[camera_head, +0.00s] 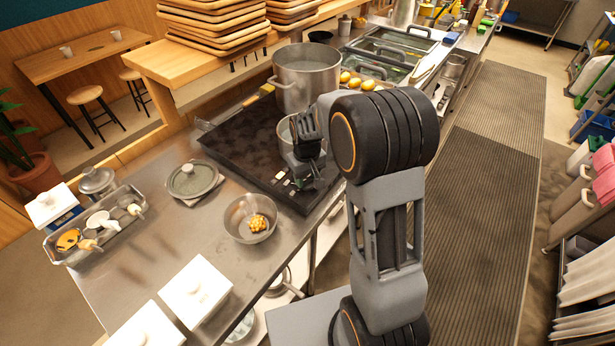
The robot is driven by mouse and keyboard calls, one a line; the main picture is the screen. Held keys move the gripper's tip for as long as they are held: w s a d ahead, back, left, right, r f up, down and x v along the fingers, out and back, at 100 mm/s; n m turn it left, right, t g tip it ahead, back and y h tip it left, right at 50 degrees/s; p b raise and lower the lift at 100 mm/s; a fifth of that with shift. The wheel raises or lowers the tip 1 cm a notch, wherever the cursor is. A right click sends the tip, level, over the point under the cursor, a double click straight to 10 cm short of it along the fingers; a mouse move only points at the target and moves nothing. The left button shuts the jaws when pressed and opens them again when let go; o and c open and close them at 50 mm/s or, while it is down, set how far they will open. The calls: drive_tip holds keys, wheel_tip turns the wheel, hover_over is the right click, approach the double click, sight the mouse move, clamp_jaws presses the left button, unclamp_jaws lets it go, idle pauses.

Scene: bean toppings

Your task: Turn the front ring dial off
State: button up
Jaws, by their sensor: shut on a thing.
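The black cooktop (228,150) is set along the counter, with a small control area (281,176) of pale marks at its front right corner. My gripper (308,184) reaches down at this corner, its tips small and partly dark against the cooktop. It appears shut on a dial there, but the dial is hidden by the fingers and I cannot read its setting. A large steel pot (306,80) stands at the cooktop's far end.
A steel bowl with yellow food (240,231), a lidded grey-green pot (192,180) and a tray of toppings (62,257) stand on the counter to the left. White lidded boxes (195,289) are at the near edge. The striped floor mat (478,220) on the right is clear.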

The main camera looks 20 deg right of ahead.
sight(309, 187)
drive_tip(key=shift+n, duration=0.3)
idle(0.4)
drive_tip(key=o, duration=0.9)
wheel_tip(309, 187, up, 14)
drive_tip(key=shift+f+b, duration=0.1)
drive_tip(key=shift+b, duration=0.25)
drive_tip(key=s+m+t, duration=0.1)
drive_tip(key=s, duration=0.4)
drive_tip(key=s+f+m+t, duration=0.1)
drive_tip(key=s, duration=0.5)
drive_tip(key=s+m+t, duration=0.1)
drive_tip(key=s+t, duration=0.1)
drive_tip(key=s, duration=0.4)
drive_tip(key=shift+s+f, duration=0.25)
drive_tip(key=shift+f, duration=0.05)
